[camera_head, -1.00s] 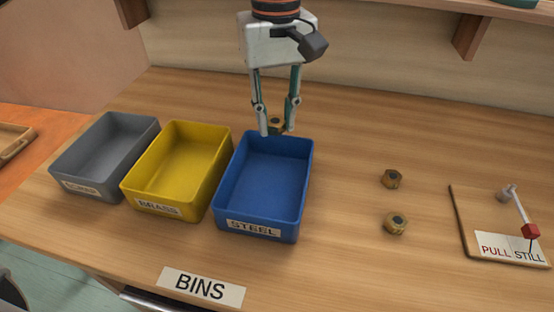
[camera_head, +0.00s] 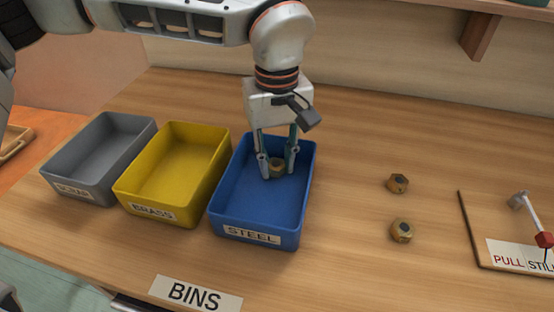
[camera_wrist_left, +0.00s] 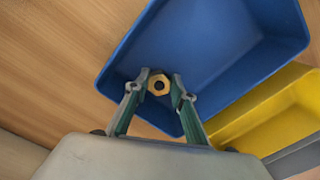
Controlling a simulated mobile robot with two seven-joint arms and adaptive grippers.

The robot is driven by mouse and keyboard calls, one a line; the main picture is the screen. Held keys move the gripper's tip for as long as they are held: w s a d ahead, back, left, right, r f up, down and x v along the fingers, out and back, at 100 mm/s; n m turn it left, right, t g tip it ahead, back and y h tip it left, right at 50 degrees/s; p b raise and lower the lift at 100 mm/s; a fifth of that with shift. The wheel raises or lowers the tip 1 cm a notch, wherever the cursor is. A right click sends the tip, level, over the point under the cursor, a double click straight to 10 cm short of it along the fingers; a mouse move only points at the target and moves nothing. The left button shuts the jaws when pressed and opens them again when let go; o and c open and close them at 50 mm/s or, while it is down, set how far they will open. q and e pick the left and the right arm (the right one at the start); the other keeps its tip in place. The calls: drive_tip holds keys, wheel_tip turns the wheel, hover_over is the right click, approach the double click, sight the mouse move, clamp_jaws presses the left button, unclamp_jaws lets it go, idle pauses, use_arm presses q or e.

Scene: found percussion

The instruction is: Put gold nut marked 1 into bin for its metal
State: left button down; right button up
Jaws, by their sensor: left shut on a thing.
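My left gripper (camera_head: 277,172) is shut on a gold nut (camera_head: 277,169) over the back part of the blue bin labelled STEEL (camera_head: 262,205). The nut also shows between the fingertips in the left wrist view (camera_wrist_left: 158,84), with the blue bin (camera_wrist_left: 225,50) behind it. I cannot read a number on it. The yellow bin labelled BRASS (camera_head: 172,208) stands left of the blue one, and the grey bin labelled SCRAP (camera_head: 85,193) is farthest left. All three bins look empty apart from the held nut. My right gripper is out of view.
Two more gold nuts (camera_head: 397,183) (camera_head: 401,230) lie on the table right of the blue bin. A board (camera_head: 500,262) with a red-ended lever and PULL STILL label is at the right. A BINS sign (camera_head: 196,294) is in front.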

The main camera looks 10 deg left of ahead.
sight(277, 166)
use_arm(q)
drive_tip(key=shift+f, duration=0.1)
drive_tip(key=c, duration=1.7)
unclamp_jaws()
wheel_tip(277, 166, up, 12)
drive_tip(key=p, duration=0.2)
drive_tip(key=shift+s, duration=0.1)
